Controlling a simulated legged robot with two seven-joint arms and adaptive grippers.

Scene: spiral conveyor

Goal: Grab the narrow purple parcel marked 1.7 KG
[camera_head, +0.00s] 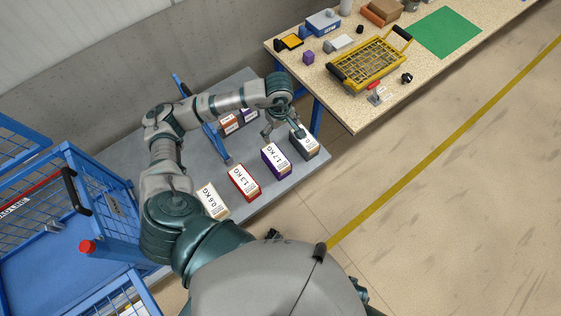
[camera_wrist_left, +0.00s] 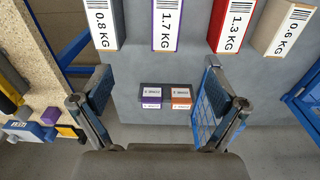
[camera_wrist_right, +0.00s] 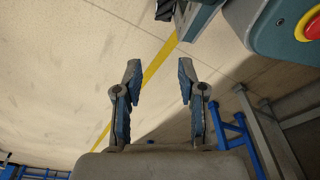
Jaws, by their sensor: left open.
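The purple parcel marked 1.7 KG (camera_head: 276,160) stands on the grey table (camera_head: 315,178), between the red 1.3 KG parcel (camera_head: 244,183) and a dark grey parcel (camera_head: 304,143). In the left wrist view the purple parcel (camera_wrist_left: 168,25) is at the top, its label facing the camera. My left gripper (camera_head: 283,132) is open and empty, above the table behind the purple and grey parcels, apart from the purple one. It also shows open in the left wrist view (camera_wrist_left: 157,88). My right gripper (camera_wrist_right: 159,68) is open and empty, with floor behind it.
A cream 0.6 KG parcel (camera_head: 212,201) stands beyond the red one. Two small parcels, orange (camera_head: 229,124) and purple, sit farther back near a blue frame (camera_head: 214,142). A speckled workbench (camera_head: 348,112) with a yellow basket (camera_head: 369,65) is at upper right; a blue cage cart is at left.

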